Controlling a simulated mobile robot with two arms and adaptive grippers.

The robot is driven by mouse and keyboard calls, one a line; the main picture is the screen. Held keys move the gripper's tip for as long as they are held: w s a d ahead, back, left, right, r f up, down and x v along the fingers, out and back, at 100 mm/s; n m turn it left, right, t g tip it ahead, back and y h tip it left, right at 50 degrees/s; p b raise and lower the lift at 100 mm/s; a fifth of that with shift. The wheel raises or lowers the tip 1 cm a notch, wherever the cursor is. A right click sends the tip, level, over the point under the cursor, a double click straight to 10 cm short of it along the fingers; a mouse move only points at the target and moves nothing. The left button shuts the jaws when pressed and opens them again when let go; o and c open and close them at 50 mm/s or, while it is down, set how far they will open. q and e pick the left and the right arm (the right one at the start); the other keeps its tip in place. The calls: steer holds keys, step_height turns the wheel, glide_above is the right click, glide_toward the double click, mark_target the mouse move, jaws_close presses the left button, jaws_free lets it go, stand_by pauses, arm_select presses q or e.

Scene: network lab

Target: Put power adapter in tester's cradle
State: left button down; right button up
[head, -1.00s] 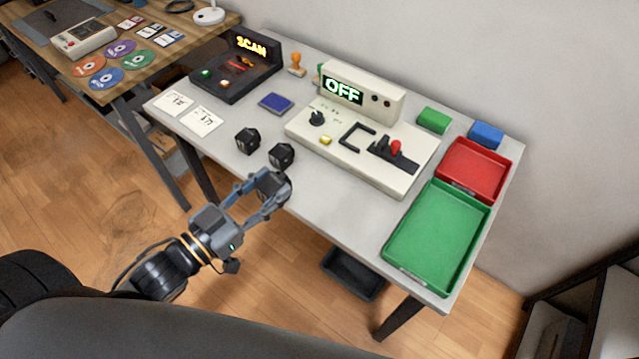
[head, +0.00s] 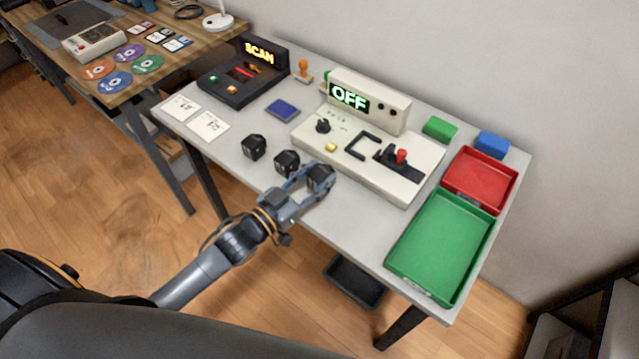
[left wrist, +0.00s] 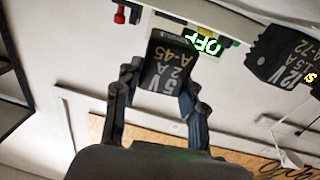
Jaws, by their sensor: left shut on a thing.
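My left gripper (head: 313,182) is shut on a black power adapter (head: 320,177), at the table's front edge in the head view. In the left wrist view the held adapter (left wrist: 169,66) sits between the fingers, with a label that reads 5V 2A A-45. The white tester (head: 405,186) stands just behind and to the right, its display reading OFF. Its cradle (head: 358,149) is a black bracket on the top, beside a red-knobbed lever (head: 401,157). The cradle looks empty. My right gripper is not in view.
Two more black adapters (head: 253,147) (head: 286,163) stand left of the gripper; one shows a 12V label in the wrist view (left wrist: 284,56). A green tray (head: 394,262) and red tray (head: 449,180) lie at the right. A dark scanner (head: 215,87) stands at the back left.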

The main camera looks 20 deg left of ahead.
mark_target(313, 188)
arm_select(q)
steer(key=f, duration=0.1)
steer(key=w+f, duration=0.1)
steer(key=f, duration=0.1)
steer(key=shift+w+d, duration=0.1)
steer(key=shift+d, duration=0.1)
steer(key=shift+f, duration=0.45)
steer(key=shift+f, duration=0.25)
steer(key=c, duration=0.8)
jaws_free()
steer(key=shift+f+b, duration=0.1)
steer(key=shift+b, duration=0.35)
steer(key=v, duration=0.9)
steer(key=b+v, duration=0.1)
steer(key=v, duration=0.4)
steer(key=shift+w+a, duration=0.15)
steer(key=shift+a, duration=0.1)
